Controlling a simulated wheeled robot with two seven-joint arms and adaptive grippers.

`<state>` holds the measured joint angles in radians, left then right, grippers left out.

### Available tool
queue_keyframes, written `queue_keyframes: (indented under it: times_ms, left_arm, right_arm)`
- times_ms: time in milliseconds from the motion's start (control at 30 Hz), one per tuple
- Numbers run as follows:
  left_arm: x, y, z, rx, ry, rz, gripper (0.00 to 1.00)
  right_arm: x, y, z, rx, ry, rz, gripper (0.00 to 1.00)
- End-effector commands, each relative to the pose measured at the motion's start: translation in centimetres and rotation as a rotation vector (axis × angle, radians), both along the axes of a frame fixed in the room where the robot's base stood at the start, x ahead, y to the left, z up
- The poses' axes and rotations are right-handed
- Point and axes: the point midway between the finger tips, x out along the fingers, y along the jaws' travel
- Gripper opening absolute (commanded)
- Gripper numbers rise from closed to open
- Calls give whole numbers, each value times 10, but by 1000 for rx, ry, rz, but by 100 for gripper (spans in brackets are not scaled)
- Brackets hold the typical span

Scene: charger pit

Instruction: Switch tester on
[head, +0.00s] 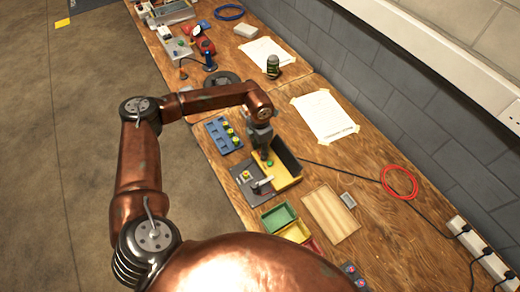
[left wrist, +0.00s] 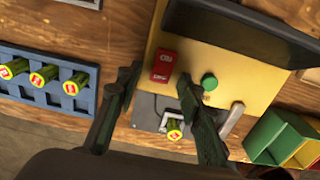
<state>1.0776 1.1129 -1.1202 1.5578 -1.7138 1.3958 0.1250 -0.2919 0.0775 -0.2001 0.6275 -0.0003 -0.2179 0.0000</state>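The tester is a yellow box (head: 285,180) with a dark upright panel at its back, on the workbench; its yellow top (left wrist: 230,75) fills the middle of the left wrist view. On it are a red rocker switch (left wrist: 163,65) with small white markings and a green round button or lamp (left wrist: 209,82). I cannot tell the switch's position. My left gripper (head: 261,142) is over the tester, fingers pointing down. In the left wrist view its two fingers (left wrist: 158,80) are apart with nothing between them, the switch showing just beyond the gap. My right gripper is not in view.
A grey plate (head: 278,194) with a metal clip and a green cell adjoins the tester. A blue rack (head: 216,135) of cells stands left. Green (head: 278,217) and yellow bins, a wooden board (head: 330,214) and a black cable lie nearby. The wall bounds the bench.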

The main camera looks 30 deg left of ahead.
Motion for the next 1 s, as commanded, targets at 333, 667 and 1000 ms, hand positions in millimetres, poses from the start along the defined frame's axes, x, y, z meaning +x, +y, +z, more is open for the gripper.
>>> queue_keyframes:
  times_ms: [333, 667, 1000]
  left_arm:
    - [-1, 1, 0, 0, 0, 2, 20]
    - [-1, 1, 0, 0, 0, 2, 0]
    - [4, -2, 2, 58, 98, 3, 0]
  right_arm:
    - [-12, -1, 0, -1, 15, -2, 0]
    - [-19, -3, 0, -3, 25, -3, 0]
    - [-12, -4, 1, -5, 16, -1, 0]
